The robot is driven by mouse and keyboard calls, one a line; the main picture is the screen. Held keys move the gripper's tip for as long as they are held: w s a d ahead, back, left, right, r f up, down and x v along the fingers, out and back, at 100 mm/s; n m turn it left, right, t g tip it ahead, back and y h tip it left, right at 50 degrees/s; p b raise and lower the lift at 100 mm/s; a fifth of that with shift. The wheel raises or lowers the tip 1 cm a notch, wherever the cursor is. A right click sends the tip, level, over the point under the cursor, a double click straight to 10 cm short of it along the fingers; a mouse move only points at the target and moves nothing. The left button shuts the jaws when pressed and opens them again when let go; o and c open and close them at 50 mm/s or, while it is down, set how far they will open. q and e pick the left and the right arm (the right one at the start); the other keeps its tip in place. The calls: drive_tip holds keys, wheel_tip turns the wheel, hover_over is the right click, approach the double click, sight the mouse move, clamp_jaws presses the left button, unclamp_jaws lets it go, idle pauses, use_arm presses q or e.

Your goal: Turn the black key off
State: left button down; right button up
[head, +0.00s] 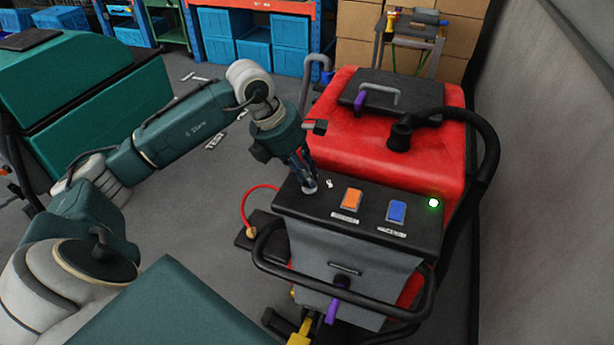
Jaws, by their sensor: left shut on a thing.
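My left gripper (309,188) comes down onto the left end of the black control panel (300,203) of the red scrubber (345,135). Its fingers are shut on the black key, right at the round key switch. The key itself is mostly hidden by the fingers, so its turned angle cannot be told. A small white mark (330,184) sits just right of the fingers. A green light (433,203) glows at the panel's right end. My right gripper is not in view.
An orange switch (352,199) and a blue switch (397,212) lie right of the key. A black handlebar (345,297) curves around the panel's front. A black hose (487,140) runs down the right side, near a grey wall (550,180). Open floor (205,220) lies left.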

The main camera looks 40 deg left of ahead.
use_arm(q)
drive_tip(key=n+b, duration=0.1)
drive_tip(key=n, duration=0.1)
drive_tip(key=n+y+b, duration=0.1)
drive_tip(key=n+b, duration=0.1)
drive_tip(key=shift+s+d+t+y, duration=0.1)
drive_tip(key=shift+t+y, duration=0.2)
drive_tip(key=shift+t, duration=0.1)
drive_tip(key=n+y+b, duration=0.1)
drive_tip(key=n+b, duration=0.1)
drive_tip(key=n, duration=0.1)
drive_tip(key=shift+n, duration=0.4)
drive_tip(key=shift+s+d+r+n+y+b, duration=0.15)
drive_tip(key=shift+n+y+b, duration=0.3)
drive_tip(key=shift+n, duration=0.55)
drive_tip(key=c, duration=1.6)
unclamp_jaws()
drive_tip(key=shift+c, duration=0.2)
